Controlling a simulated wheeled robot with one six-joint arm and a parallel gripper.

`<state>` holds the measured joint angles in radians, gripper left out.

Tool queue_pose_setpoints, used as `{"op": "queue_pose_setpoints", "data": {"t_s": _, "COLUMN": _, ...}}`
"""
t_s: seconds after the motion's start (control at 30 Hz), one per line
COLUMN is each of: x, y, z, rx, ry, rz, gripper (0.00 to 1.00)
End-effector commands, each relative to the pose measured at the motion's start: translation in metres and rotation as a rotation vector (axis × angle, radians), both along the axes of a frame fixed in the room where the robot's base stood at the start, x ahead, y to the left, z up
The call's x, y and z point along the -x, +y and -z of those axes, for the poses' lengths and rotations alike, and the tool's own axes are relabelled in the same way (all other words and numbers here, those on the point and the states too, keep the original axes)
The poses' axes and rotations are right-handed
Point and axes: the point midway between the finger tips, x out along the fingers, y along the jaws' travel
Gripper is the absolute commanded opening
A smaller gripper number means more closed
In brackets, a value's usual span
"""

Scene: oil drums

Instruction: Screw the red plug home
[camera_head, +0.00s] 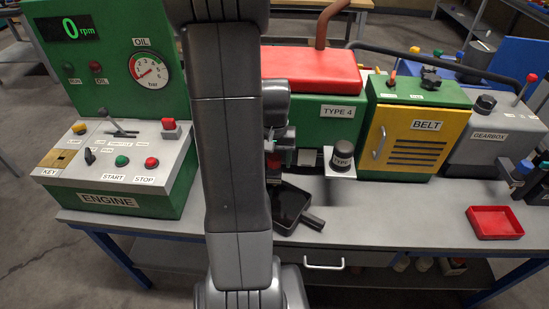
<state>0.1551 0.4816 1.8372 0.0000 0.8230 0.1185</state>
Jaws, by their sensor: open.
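The green engine block labelled TYPE 4 (330,125) with a red top (312,70) stands on the bench behind my arm. My gripper (275,160) is low in front of the block's left part, mostly hidden by my arm link. Its jaws are open. A small dark red part (273,161), perhaps the red plug, shows at the gripper, partly covered. I cannot tell whether it sits in the block or how far in it is. A black drain pan (289,205) with a handle lies on the bench just below.
A dark round filter (342,157) stands on a pale ledge to the right. The yellow BELT door (410,139), grey GEARBOX (480,135) and red tray (494,222) are farther right. The ENGINE panel (115,165) is left, reading 0 rpm. Bench front is clear between pan and tray.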

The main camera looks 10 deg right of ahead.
Motion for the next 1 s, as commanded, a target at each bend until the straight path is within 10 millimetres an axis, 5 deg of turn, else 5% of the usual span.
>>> {"op": "queue_pose_setpoints", "data": {"t_s": 0.13, "x": 0.0000, "y": 0.0000, "z": 0.0000, "rx": 0.000, "ry": 0.000, "rz": 0.001, "gripper": 0.60}}
{"op": "queue_pose_setpoints", "data": {"t_s": 0.4, "x": 0.0000, "y": 0.0000, "z": 0.0000, "rx": 0.000, "ry": 0.000, "rz": 0.003, "gripper": 0.09}}
{"op": "queue_pose_setpoints", "data": {"t_s": 0.5, "x": -0.0001, "y": 0.0000, "z": -0.0001, "rx": 0.000, "ry": 0.000, "rz": 0.019, "gripper": 0.00}}
{"op": "queue_pose_setpoints", "data": {"t_s": 1.0, "x": 0.0005, "y": -0.0002, "z": 0.0004, "rx": 0.000, "ry": 0.001, "rz": 0.399, "gripper": 0.00}}
